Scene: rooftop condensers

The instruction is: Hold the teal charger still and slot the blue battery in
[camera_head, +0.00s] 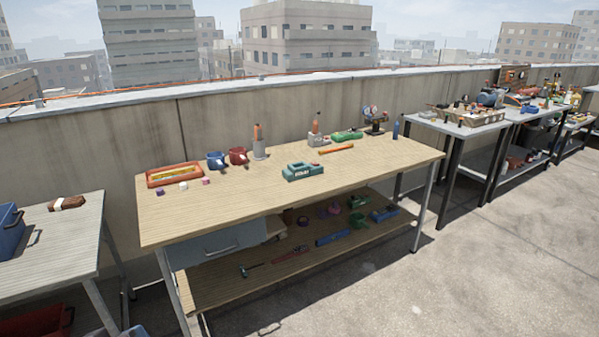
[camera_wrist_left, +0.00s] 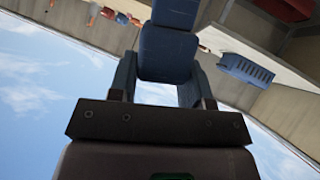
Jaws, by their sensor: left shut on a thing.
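In the left wrist view my left gripper (camera_wrist_left: 162,85) is shut on a blue block that looks like the blue battery (camera_wrist_left: 166,52). The block is between the two fingers and extends beyond them. The head view shows neither of my grippers, so their distance from the charger cannot be told. My right gripper is not in view.
The workbench (camera_head: 375,165) also bears an orange tray (camera_head: 174,175), a blue mug (camera_head: 216,160), a red mug (camera_head: 238,156), an orange-handled tool (camera_head: 337,148) and a green item (camera_head: 347,135). Bare wood surrounds the charger's left and right. A blue crate (camera_head: 10,232) stands on the left table.

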